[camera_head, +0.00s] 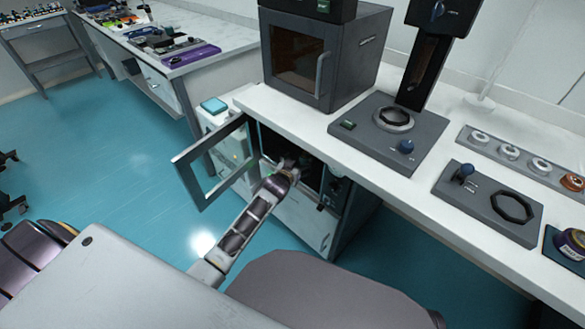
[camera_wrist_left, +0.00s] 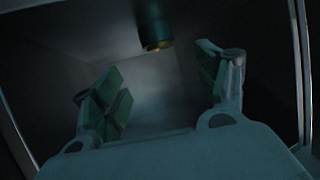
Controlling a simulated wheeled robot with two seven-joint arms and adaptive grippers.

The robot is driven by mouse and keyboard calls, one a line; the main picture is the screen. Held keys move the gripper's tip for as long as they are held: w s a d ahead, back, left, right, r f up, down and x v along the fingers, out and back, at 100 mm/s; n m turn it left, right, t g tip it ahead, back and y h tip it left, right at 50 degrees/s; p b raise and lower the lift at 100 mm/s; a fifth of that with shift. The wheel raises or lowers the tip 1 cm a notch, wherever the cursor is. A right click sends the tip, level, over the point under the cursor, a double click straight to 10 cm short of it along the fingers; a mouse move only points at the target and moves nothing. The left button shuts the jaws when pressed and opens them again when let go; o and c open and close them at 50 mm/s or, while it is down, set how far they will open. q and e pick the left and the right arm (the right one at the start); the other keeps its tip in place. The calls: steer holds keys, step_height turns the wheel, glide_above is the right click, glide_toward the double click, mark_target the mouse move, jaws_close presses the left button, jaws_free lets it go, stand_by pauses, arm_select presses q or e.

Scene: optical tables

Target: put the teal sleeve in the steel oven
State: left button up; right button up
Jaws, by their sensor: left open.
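The steel oven (camera_head: 335,195) is under the white bench, with its framed glass door (camera_head: 212,162) swung open to the left. My left gripper (camera_head: 288,166) reaches into its dark opening. In the left wrist view the two fingers (camera_wrist_left: 165,88) are spread apart with nothing between them, inside a grey-walled chamber. A dark cylinder with a brass-yellow end (camera_wrist_left: 157,38) shows beyond the fingers, apart from them; I cannot tell what it is. I cannot make out a teal sleeve for certain. A flat teal item (camera_head: 214,105) lies on a white surface left of the oven. My right gripper is out of view.
A dark oven with a closed door (camera_head: 318,60) stands on the bench top. Beside it are a grey press-like device (camera_head: 390,130), a panel with a black ring (camera_head: 490,200) and a row of round pieces (camera_head: 525,158).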

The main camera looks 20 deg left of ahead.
arm_select(q)
steer(key=s+d+f+m+g, duration=0.1)
steer(key=s+d+f+g, duration=0.15)
steer(key=s+f, duration=0.5)
steer(key=s+d+f+g, duration=0.1)
steer(key=s+f+g, duration=0.3)
steer(key=s, duration=0.6)
steer(key=s+d+f+m+g, duration=0.1)
steer(key=s+d+f+g, duration=0.1)
steer(key=s, duration=0.7)
steer(key=s+d+f+m+g+h, duration=0.1)
steer(key=s+d+f+g, duration=0.1)
steer(key=s, duration=0.8)
steer(key=shift+d+g, duration=0.2)
steer(key=shift+g, duration=0.35)
steer(key=shift+s+f+p, duration=0.15)
steer(key=shift+f+p, duration=0.05)
steer(key=shift+p, duration=0.55)
